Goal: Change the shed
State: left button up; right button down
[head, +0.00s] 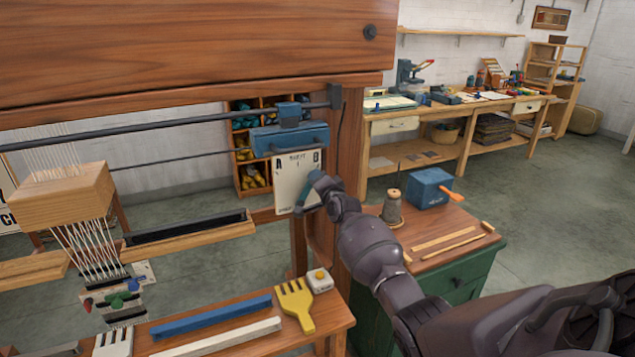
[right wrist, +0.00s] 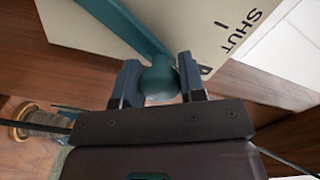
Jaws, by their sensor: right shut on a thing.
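A pale panel (head: 293,190) lettered A at its left and B at its right, with smaller text between, hangs on the loom frame (head: 348,135). My right gripper (head: 322,187) is at the panel's right side, below the B. In the right wrist view, its two fingers (right wrist: 160,82) are shut on the round teal knob (right wrist: 160,76) of a lever (right wrist: 128,22) that crosses the panel, which reads SHUT. The threads (head: 90,245) run through a wooden block (head: 62,193) at the left. My left gripper is out of view.
A front bench holds a blue bar (head: 212,317), a white bar (head: 220,340), a yellow comb (head: 297,304) and a small white button box (head: 319,281). A green cabinet (head: 470,275) at the right carries a spool (head: 392,208) and a blue box (head: 430,188). Open floor lies beyond.

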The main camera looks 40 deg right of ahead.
jog(key=c, duration=0.9)
grip_release()
jog(key=shift+o, duration=0.9)
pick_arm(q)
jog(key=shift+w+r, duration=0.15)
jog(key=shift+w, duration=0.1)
pick_arm(e)
jog(key=shift+s, duration=0.1)
jog(key=shift+s+a, duration=0.1)
jog(key=shift+s, duration=0.1)
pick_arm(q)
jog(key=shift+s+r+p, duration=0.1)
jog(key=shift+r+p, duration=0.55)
pick_arm(e)
jog(key=v, duration=1)
